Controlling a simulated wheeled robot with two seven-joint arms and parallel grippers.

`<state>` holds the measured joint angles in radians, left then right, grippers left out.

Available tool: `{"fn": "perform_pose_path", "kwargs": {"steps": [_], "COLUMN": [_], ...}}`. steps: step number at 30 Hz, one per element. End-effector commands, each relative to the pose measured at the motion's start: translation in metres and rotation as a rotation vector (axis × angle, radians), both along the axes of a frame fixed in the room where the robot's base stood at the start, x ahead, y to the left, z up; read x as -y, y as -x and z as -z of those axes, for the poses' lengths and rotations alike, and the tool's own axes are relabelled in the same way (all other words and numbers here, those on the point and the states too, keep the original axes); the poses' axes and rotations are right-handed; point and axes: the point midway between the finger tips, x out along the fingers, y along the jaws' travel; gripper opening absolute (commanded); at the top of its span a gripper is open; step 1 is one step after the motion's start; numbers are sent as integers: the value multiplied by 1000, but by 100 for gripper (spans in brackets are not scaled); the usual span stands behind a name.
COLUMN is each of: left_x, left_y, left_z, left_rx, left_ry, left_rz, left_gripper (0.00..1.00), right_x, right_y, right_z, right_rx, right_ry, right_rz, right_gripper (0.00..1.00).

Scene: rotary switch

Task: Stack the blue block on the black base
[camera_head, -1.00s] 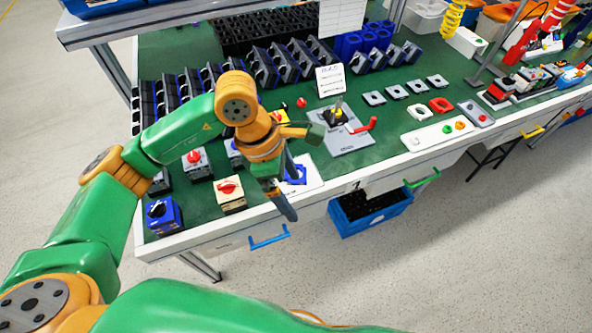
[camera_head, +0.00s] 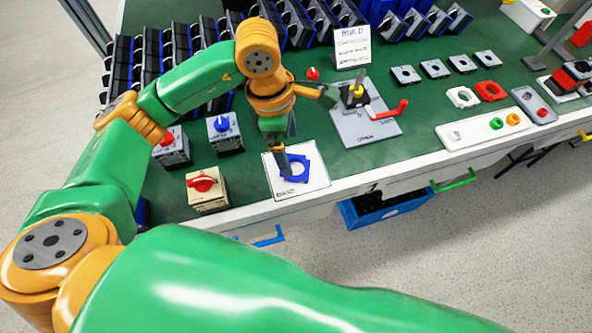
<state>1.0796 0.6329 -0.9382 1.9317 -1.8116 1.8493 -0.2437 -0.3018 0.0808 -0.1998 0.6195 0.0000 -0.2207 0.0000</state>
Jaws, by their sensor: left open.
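A blue block (camera_head: 299,170), seen as an angular piece with an open middle, lies on a white plate (camera_head: 316,184) near the table's front edge. My left gripper (camera_head: 284,172) points down at the blue block's left side and hides part of it. Its jaws are open, and I cannot tell whether they touch the block. I cannot make out a separate black base on the plate; the gripper may hide it. My right gripper is not in view.
A cream box with a red knob (camera_head: 204,188) stands left of the plate. A grey plate with a red-handled fixture (camera_head: 366,126) lies to the right, with a sign (camera_head: 351,48) behind. Black switch housings line the back. Green table surface (camera_head: 240,172) is free between cream box and plate.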

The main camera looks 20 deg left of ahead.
Motion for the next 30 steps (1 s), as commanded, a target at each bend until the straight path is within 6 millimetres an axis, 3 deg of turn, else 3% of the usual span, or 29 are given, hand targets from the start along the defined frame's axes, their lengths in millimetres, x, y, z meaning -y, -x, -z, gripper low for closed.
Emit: {"fn": "perform_pose_path", "kwargs": {"steps": [12, 19, 20, 27, 28, 30], "left_x": [7, 7, 7, 7, 7, 7], "left_y": [-4, -5, -5, -5, -5, -5], "left_z": [65, 69, 69, 69, 69, 69], "left_rx": [-4, -1, -1, -1, -1, -1], "left_ry": [0, 0, 0, 0, 0, 0], "left_rz": [0, 1, 1, 0, 0, 0], "left_gripper": [100, 100, 95, 30, 25, 25], "right_x": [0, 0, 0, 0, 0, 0], "right_y": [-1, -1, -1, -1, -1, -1], "right_z": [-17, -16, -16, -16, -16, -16], "right_rx": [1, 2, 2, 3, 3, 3], "right_ry": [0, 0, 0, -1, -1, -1], "right_rz": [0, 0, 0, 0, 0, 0], "right_gripper": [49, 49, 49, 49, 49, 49]}}
